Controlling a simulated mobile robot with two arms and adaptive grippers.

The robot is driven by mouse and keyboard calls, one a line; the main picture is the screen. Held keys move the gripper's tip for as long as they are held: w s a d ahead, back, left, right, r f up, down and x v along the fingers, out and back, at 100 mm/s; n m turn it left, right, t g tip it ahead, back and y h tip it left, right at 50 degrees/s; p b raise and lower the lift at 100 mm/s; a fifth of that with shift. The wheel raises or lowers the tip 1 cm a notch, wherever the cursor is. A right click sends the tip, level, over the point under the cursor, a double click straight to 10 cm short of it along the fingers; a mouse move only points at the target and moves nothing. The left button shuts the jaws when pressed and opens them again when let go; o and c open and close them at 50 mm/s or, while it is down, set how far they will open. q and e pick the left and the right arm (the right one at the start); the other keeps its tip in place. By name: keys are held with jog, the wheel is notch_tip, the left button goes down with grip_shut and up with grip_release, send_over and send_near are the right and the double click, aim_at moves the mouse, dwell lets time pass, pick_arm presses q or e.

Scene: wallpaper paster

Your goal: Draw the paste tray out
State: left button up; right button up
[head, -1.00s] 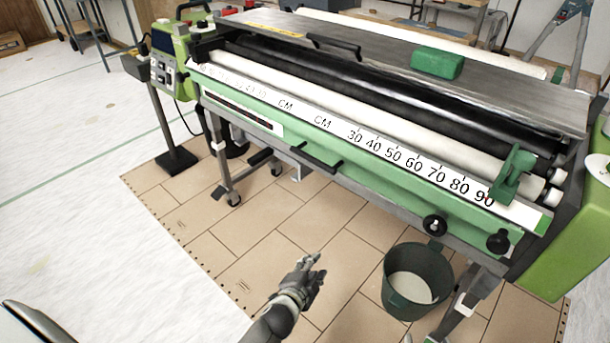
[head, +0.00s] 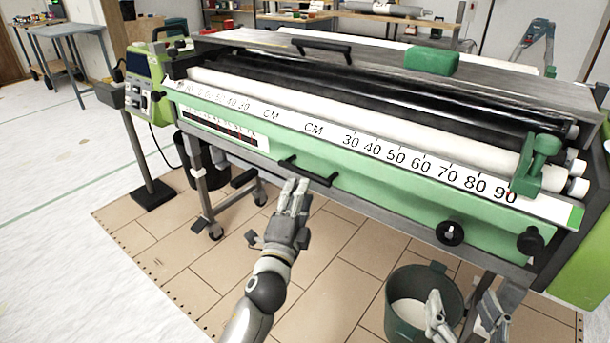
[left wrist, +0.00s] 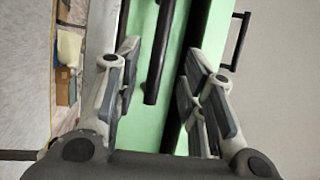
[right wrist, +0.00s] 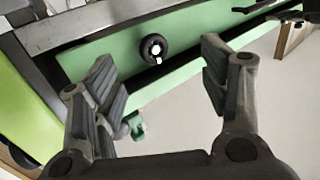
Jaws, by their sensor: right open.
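The paste tray shows as a long green front (head: 375,205) below the white centimetre scale of the machine. Its black bar handle (head: 308,171) is on the front, left of middle. My left gripper (head: 293,190) is just in front of and below this handle. In the left wrist view its fingers (left wrist: 157,85) are apart, with the black handle (left wrist: 158,55) showing between them, not gripped. My right gripper (head: 465,315) is open and empty near the bucket. The right wrist view shows its spread fingers (right wrist: 160,85) facing the green front and a black knob (right wrist: 153,48).
A dark green bucket (head: 395,285) with pale contents stands on the floor under the right end. Two black knobs (head: 450,232) are on the lower right front. A green clamp (head: 538,165) sits at the scale's right end. Tan floor boards (head: 190,275) lie clear at the left.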

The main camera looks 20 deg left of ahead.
aim_at(306, 171)
pick_arm(q)
jog(key=shift+b+x, duration=0.35)
jog(key=shift+x, duration=3.2)
pick_arm(e)
jog(key=shift+a+r+t+y, duration=0.2)
jog(key=shift+r+t+y, duration=0.3)
jog(key=shift+r+t, duration=0.95)
pick_arm(q)
jog(key=shift+c, duration=0.4)
pick_arm(e)
jog(key=shift+r+g, duration=0.3)
jog(key=shift+g, duration=0.05)
pick_arm(q)
grip_shut()
jog(key=shift+f, duration=0.1)
